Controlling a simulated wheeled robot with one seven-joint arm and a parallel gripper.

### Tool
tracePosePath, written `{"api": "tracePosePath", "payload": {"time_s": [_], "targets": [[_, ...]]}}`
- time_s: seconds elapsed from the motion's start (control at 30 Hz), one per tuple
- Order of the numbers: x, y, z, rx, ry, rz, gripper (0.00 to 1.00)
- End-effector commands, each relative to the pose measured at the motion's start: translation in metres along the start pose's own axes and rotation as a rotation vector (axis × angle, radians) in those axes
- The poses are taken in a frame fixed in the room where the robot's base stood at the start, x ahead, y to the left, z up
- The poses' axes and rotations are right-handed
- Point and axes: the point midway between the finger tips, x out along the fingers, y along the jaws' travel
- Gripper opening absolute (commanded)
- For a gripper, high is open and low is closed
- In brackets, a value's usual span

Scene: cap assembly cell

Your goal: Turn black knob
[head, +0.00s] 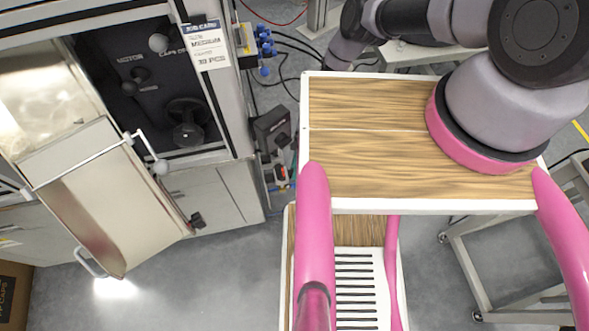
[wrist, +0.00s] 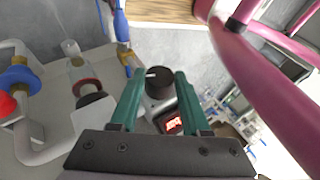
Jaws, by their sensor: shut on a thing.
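In the wrist view, my gripper (wrist: 156,78) has two green fingers, one on each side of a round black knob (wrist: 158,86) with a white mark on its side. The fingers are closed on the knob. A small red lit display (wrist: 172,124) shows just below the knob, partly behind the right finger. In the head view my gripper cannot be made out, and I cannot tell this knob there.
A machine with a black panel (head: 150,75), a dark handwheel (head: 187,122) and a tilted metal tray (head: 105,200) is at left. A wooden-topped cart (head: 370,165) stands in the middle. Blue connectors (head: 266,42) and cables lie between.

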Motion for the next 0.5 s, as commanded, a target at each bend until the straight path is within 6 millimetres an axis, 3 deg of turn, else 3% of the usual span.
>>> {"api": "tracePosePath", "payload": {"time_s": [0.27,0.3,0.33,0.5], "targets": [[-0.0023,0.0016,-0.0039,0.000,0.006,0.002,0.00],[-0.0024,0.0016,-0.0041,0.000,0.006,0.002,0.62],[-0.0024,0.0016,-0.0041,0.000,0.006,0.002,0.73],[-0.0015,0.0009,-0.0036,0.000,0.005,0.001,0.77]]}}
